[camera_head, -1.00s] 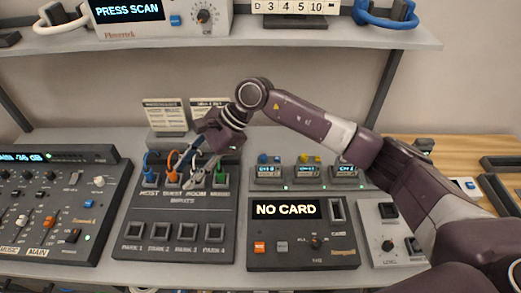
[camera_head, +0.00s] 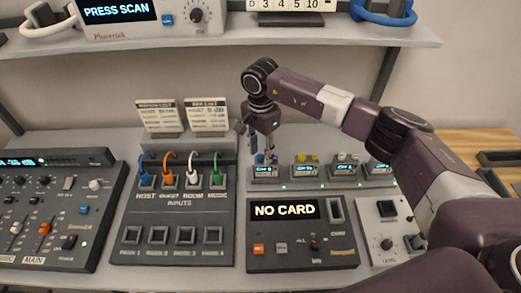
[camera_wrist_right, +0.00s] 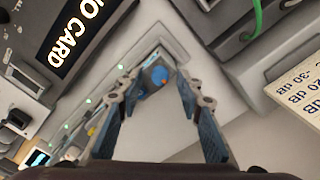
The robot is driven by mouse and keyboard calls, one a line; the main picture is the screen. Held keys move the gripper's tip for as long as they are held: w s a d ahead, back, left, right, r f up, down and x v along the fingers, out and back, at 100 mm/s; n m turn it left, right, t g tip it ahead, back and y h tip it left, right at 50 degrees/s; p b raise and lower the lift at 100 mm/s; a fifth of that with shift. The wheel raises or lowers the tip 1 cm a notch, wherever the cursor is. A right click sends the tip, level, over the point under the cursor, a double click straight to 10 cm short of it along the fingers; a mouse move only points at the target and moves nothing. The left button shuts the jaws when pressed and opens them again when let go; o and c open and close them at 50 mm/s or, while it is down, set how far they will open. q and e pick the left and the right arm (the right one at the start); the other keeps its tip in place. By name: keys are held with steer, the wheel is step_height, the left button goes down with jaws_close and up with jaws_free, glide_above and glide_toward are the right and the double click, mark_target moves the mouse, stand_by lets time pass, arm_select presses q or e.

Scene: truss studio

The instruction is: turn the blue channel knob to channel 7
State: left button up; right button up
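A blue channel knob (camera_head: 260,160) sits on the leftmost of several small receiver units in a row on the desk. The unit's lit display (camera_head: 264,173) is too small to read surely. My right gripper (camera_head: 264,154) points down over this knob. In the right wrist view my right gripper (camera_wrist_right: 155,88) is open, and the blue knob (camera_wrist_right: 157,75) shows between and beyond its fingertips. I cannot tell whether the fingers touch it. My left gripper is not in view.
Units with a yellow knob (camera_head: 308,158) and other knobs stand close to the right. The NO CARD box (camera_head: 285,209) is in front. An input panel with coloured cables (camera_head: 193,178) stands left, with two upright cards (camera_head: 207,115) behind. A shelf (camera_head: 240,38) spans above.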

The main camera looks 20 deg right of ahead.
steer(key=shift+f, duration=0.35)
jaws_close()
steer(key=m+b, duration=0.2)
steer(key=b, duration=0.1)
steer(key=shift+f+m+b, duration=0.25)
steer(key=shift+m+b, duration=0.05)
steer(key=shift+m, duration=0.1)
steer(key=shift+r+m+b, duration=0.25)
steer(key=shift+m+b, duration=0.4)
steer(key=shift+m, duration=0.45)
jaws_free()
steer(key=shift+r, duration=0.1)
